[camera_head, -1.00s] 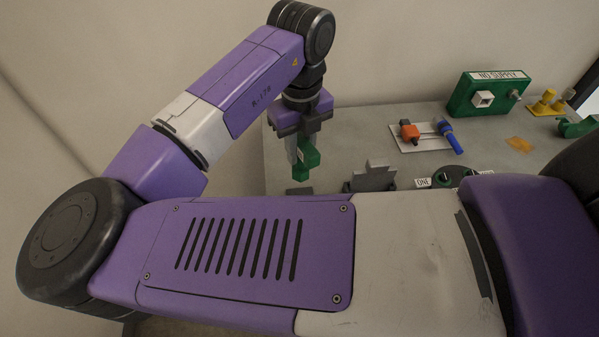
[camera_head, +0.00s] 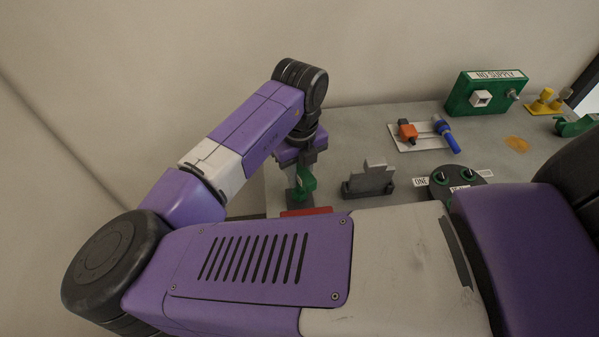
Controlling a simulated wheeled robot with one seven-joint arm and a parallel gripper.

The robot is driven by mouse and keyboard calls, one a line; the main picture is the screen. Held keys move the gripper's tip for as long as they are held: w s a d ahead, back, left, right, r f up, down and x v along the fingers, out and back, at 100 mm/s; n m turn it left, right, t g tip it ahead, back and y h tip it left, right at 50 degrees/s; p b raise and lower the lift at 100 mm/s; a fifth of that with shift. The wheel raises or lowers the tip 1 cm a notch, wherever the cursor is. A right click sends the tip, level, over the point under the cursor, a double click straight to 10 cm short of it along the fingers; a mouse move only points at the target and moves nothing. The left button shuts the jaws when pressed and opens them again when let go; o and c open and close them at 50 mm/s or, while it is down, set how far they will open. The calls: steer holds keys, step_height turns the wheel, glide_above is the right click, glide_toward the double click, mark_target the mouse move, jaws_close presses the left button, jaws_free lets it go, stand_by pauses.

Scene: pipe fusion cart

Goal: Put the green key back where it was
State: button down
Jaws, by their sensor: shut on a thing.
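The green key (camera_head: 306,184) is in my gripper (camera_head: 299,172), which points down at the left end of the grey table. My gripper is shut on it. The key's lower end meets or hangs just above a dark grey block (camera_head: 299,197) on the table; I cannot tell if it touches or sits in it. A pale label shows on the key's side. My own forearm covers the table's near part.
A red item (camera_head: 305,212) lies just in front, partly hidden. A grey stepped stand (camera_head: 369,181) is close to the right. Farther right are a round dark base with green-ringed holes (camera_head: 457,182), a white plate with orange and blue parts (camera_head: 411,146), and a green "NO SUPPLY" box (camera_head: 487,92).

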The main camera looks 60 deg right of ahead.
steer(key=shift+f+b, duration=0.3)
steer(key=shift+f, duration=0.1)
steer(key=shift+f, duration=0.2)
steer(key=c, duration=1.2)
jaws_free()
steer(key=shift+o, duration=0.2)
step_height(320, 180, up, 2)
steer(key=shift+p, duration=0.35)
step_height(320, 180, up, 11)
steer(key=shift+r+b, duration=0.2)
steer(key=shift+b, duration=0.55)
